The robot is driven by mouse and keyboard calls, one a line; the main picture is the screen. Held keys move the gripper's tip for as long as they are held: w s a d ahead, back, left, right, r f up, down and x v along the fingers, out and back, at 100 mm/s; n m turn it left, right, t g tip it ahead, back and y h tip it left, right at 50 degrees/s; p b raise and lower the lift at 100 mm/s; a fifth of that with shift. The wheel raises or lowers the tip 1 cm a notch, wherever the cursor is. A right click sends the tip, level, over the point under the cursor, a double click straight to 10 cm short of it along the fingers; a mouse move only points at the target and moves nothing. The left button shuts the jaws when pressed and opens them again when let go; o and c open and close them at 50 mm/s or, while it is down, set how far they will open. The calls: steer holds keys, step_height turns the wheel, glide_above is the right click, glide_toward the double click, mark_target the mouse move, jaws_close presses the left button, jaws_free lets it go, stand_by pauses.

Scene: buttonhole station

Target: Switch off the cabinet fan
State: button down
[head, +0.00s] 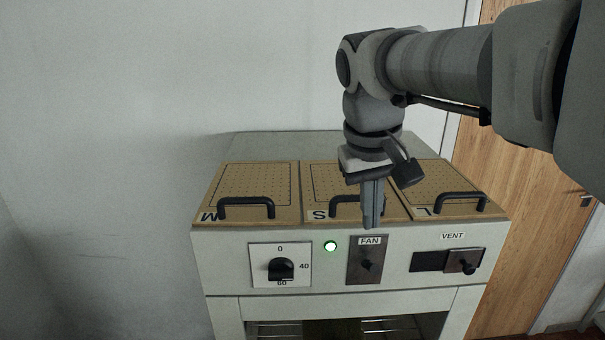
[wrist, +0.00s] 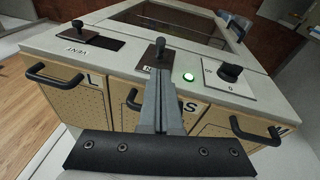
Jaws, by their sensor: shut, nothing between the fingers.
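The fan switch is a dark plate (head: 352,272) labelled FAN with a small black toggle lever (head: 367,265), on the cabinet's front panel. In the wrist view the lever (wrist: 160,43) stands just beyond my fingertips. A round indicator lamp (head: 330,246) left of the plate glows green, and it also glows in the wrist view (wrist: 188,77). My gripper (head: 372,226) is shut and empty, pointing down, with its tips just above the FAN label in the head view. In the wrist view the fingers (wrist: 161,72) partly cover the label; I cannot tell the gap to the plate.
A dial (head: 281,268) marked 0, 40 and 60 sits left of the lamp. A VENT slider (head: 463,262) sits to the right. Three tan perforated panels with black handles (head: 246,202), lettered M, S and L, lie above the front panel. A wooden door (head: 535,190) stands at right.

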mark_target(368, 266)
steer(key=x, duration=0.8)
steer(key=shift+f, duration=0.1)
steer(key=shift+f+b, duration=0.15)
steer(key=shift+b, duration=0.25)
steer(key=shift+s+t, duration=0.2)
steer(key=shift+t, duration=0.1)
steer(key=shift+w, duration=0.1)
